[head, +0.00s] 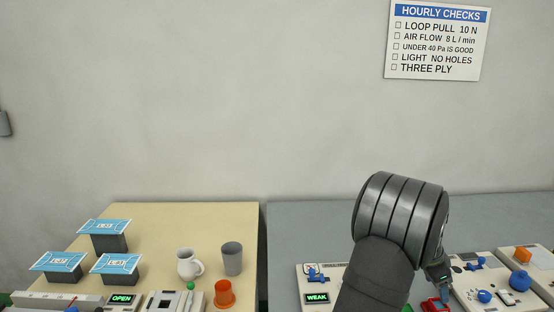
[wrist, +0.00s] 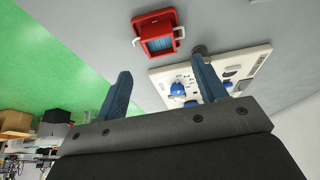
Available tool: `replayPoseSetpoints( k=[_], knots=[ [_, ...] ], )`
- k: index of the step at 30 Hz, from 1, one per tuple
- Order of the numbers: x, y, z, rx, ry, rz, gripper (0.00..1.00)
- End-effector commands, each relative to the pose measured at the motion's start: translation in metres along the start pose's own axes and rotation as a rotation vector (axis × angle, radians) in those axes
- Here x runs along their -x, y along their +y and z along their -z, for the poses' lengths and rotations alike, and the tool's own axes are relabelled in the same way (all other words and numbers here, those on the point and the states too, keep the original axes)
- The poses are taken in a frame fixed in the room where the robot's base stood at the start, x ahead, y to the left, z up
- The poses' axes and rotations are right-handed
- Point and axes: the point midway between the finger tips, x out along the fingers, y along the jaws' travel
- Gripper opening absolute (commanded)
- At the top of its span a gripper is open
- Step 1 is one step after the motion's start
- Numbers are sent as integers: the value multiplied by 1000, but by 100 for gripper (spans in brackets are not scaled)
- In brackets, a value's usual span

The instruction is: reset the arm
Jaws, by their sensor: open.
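My gripper (wrist: 160,92) shows in the wrist view as two blue-grey fingers spread wide apart, with nothing between them. In the head view my dark arm reaches over the grey table at the right, and the gripper itself is mostly hidden beside a red object. In the wrist view a red tray (wrist: 141,26) with white handles and a blue piece inside lies beyond the fingertips. A white device panel (wrist: 255,60) with blue knobs lies beyond the right finger, which overlaps it in the picture.
A tan table (head: 150,220) at left holds blue-topped boxes (head: 116,265), a white mug (head: 188,264), a grey cup (head: 232,258) and an orange cup (head: 224,293). Panels with knobs, one with a WEAK display (head: 317,297), stand on the grey table (head: 300,225). A checklist (head: 437,40) hangs behind.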

Motion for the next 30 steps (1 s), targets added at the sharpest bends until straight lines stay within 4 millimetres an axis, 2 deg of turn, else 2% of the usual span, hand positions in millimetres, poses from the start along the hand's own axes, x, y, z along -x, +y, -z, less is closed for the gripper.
replayPoseSetpoints(
  k=[1,7,9,25,26,27,30],
  knots=[
    [12,-1,0,1,2,3,65],
    [52,0,0,1,1,3,65],
    [31,1,-1,1,-4,-4,65],
    [-75,1,-1,0,-1,-3,65],
    [-77,1,-1,0,0,-2,65],
    [-62,-1,5,-2,5,3,65],
    [-43,-1,13,-2,3,4,65]
  ],
)
